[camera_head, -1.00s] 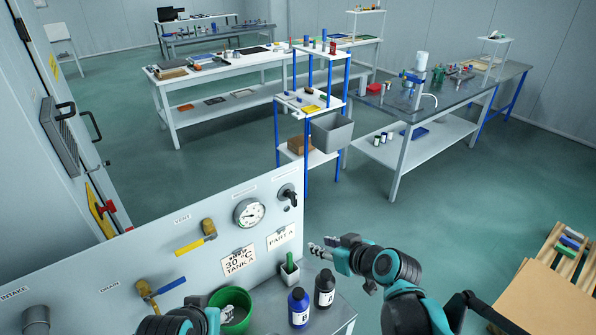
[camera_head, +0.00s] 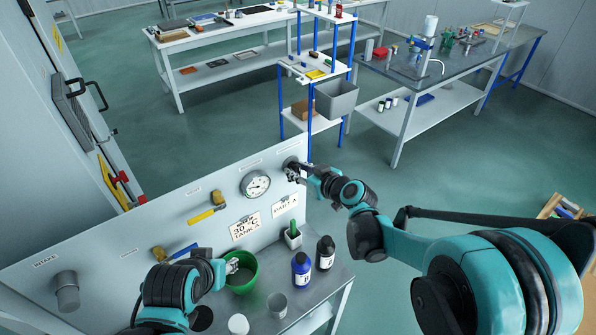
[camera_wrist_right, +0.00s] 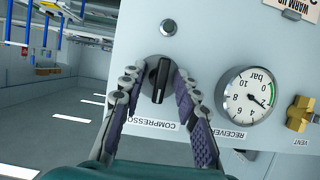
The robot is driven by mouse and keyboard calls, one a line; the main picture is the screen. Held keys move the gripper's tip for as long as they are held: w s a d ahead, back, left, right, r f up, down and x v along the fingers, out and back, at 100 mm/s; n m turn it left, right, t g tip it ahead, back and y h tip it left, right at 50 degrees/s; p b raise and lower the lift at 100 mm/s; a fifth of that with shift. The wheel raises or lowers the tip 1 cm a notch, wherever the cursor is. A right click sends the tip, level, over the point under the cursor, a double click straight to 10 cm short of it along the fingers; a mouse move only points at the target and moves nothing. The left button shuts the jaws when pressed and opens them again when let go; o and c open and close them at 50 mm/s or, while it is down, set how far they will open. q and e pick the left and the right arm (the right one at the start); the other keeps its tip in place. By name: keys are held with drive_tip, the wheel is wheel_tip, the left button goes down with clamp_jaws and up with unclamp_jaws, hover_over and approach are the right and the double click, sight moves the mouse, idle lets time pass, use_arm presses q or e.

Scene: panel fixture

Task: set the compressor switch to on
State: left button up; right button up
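The compressor switch is a black rotary knob (camera_wrist_right: 160,80) on the light panel (camera_wrist_right: 215,40), beside the label "COMPRESSOR". In the right wrist view its bar stands near upright, leaning slightly, with a pale mark at its upper end. My right gripper (camera_wrist_right: 156,78) is open, with one finger on each side of the knob; I cannot tell whether they touch it. In the head view my right gripper (camera_head: 297,174) is at the panel's upper right and mostly hides the switch. My left gripper (camera_head: 232,266) is by the green bucket; its fingers are too small to judge.
The receiver gauge (camera_wrist_right: 249,95) and a yellow vent valve (camera_wrist_right: 299,113) sit beside the switch. Below the panel, a green bucket (camera_head: 243,278), a blue bottle (camera_head: 301,270), a black bottle (camera_head: 325,253) and a grey cup (camera_head: 277,305) stand on the bench.

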drive_tip(key=shift+c, duration=0.4)
clamp_jaws()
drive_tip(key=shift+w, duration=0.1)
drive_tip(key=shift+d+f+m+g+y+b, duration=0.1)
drive_tip(key=shift+m+g+y+b, duration=0.2)
drive_tip(key=shift+m+y+b, duration=0.6)
drive_tip(key=m+y+b, duration=0.1)
drive_tip(key=m, duration=0.2)
drive_tip(key=shift+g, duration=0.4)
drive_tip(key=m+y+b, duration=0.1)
drive_tip(key=m+b, duration=0.1)
drive_tip(key=m+y+b, duration=0.2)
drive_tip(key=shift+w+d+f+m+g, duration=0.1)
drive_tip(key=shift+f+m+g, duration=0.1)
drive_tip(key=shift+m+g, duration=0.1)
drive_tip(key=m+b, duration=0.1)
drive_tip(key=m, duration=0.1)
drive_tip(key=m+y+b, duration=0.1)
drive_tip(key=m+b, duration=0.1)
drive_tip(key=shift+t+y, duration=0.3)
drive_tip(key=shift+t, duration=0.1)
drive_tip(key=shift+r, duration=0.1)
